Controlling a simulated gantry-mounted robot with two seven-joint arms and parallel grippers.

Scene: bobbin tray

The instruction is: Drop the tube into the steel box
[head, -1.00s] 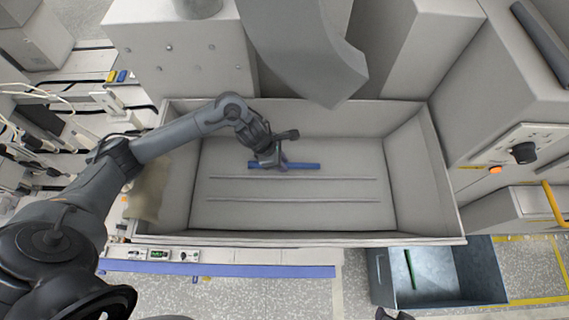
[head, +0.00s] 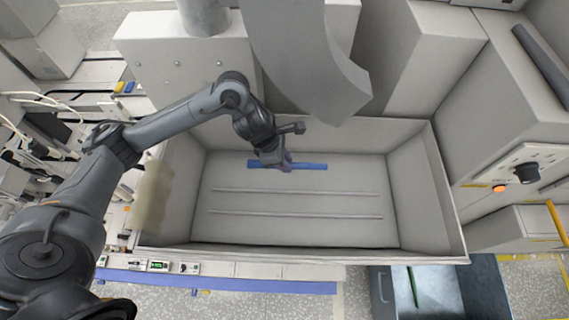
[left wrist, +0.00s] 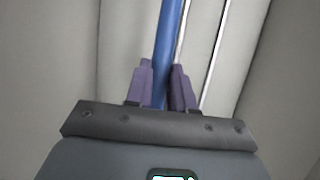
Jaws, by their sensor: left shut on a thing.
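A blue tube (head: 308,166) lies level across my left gripper (head: 285,162), inside the large grey tray (head: 300,232) in the head view. The gripper is shut on the tube near its middle. In the left wrist view the blue tube (left wrist: 168,45) runs between the two purple fingers of the left gripper (left wrist: 161,85). I cannot tell how far the tube is above the tray floor. The steel box (head: 484,285) stands on the floor at the lower right, beyond the tray's front edge, partly cut off by the frame. My right gripper is not in view.
A thin green piece (head: 412,286) is in the steel box. A grey chute (head: 310,65) hangs over the tray's back edge. A machine with an orange button (head: 499,188) stands to the right. The tray's front and right walls lie between tube and box.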

